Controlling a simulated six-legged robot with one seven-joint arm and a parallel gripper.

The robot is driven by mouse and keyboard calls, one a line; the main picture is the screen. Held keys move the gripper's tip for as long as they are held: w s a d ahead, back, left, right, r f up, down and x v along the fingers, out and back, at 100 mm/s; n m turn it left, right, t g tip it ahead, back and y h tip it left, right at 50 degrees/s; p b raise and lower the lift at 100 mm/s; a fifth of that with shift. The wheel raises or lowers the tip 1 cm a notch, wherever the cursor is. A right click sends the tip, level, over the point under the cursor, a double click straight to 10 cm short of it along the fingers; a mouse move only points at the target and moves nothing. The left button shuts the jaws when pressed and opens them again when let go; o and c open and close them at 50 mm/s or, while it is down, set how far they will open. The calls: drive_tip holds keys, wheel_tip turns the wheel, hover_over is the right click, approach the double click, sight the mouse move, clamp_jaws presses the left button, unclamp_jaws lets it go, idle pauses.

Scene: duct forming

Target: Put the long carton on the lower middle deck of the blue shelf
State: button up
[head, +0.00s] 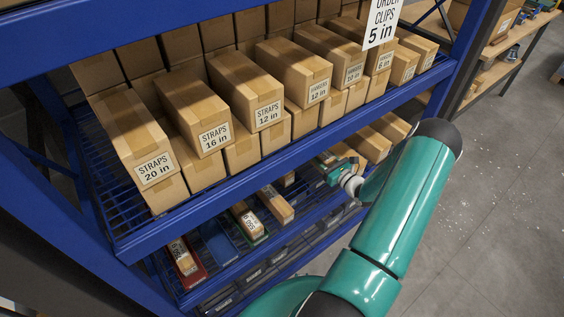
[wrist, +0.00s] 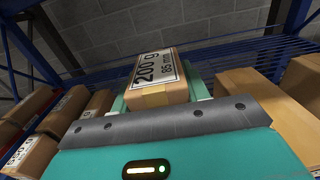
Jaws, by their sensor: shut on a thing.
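My gripper (wrist: 165,98) is shut on a brown carton (wrist: 158,94) with a white label reading "200 g 85 mm". In the head view my gripper (head: 328,166) reaches in under the upper deck of the blue shelf (head: 290,145), above the lower deck (head: 232,270). The held carton cannot be made out clearly there. In the wrist view a blue wire deck (wrist: 240,55) lies behind the carton. Whether the carton touches the deck cannot be told.
Cartons labelled "STRAPS" and "HANGERS" (head: 235,95) fill the upper deck. On the lower deck, small labelled cartons (head: 275,203) stand left of my gripper, one in a red tray (head: 188,264). Plain cartons (head: 368,142) stand at its right.

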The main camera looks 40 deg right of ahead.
drive_tip(key=s+d, duration=0.3)
drive_tip(key=d, duration=0.1)
hover_over(304, 200)
drive_tip(key=f, duration=0.8)
drive_tip(key=shift+d, duration=0.4)
drive_tip(key=shift+a+f, duration=0.2)
drive_tip(key=shift+f, duration=0.05)
drive_tip(key=shift+a+f, duration=0.15)
drive_tip(key=shift+f, duration=0.8)
drive_tip(key=shift+a+f, duration=0.15)
drive_tip(key=shift+f, duration=0.75)
drive_tip(key=shift+f, duration=0.15)
drive_tip(key=o, duration=1.1)
